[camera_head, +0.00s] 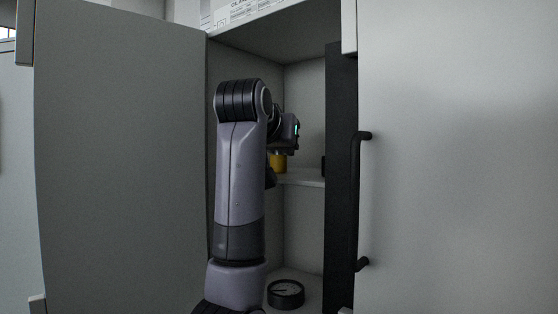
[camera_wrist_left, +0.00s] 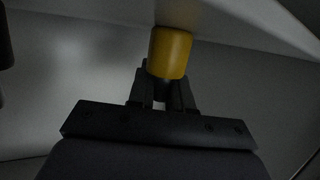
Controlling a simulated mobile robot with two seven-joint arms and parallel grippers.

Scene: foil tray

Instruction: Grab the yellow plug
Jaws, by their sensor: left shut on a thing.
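The yellow plug (camera_head: 278,162) is a short yellow cylinder inside the open cabinet, at the level of the shelf. My left arm reaches into the cabinet and partly hides it in the head view. In the left wrist view the yellow plug (camera_wrist_left: 170,52) is at the top middle, between the fingertips of my left gripper (camera_wrist_left: 163,84). The left gripper is shut on the plug. Its fingers are mostly hidden in the head view. I cannot tell if the plug touches the shelf. My right gripper is not in view.
The shelf (camera_head: 303,179) runs across the cabinet beside the plug. A round black dial (camera_head: 286,294) lies on the cabinet floor. An open door (camera_head: 120,150) stands at the left. A white door panel (camera_head: 460,160) with a black handle (camera_head: 355,200) is at the right.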

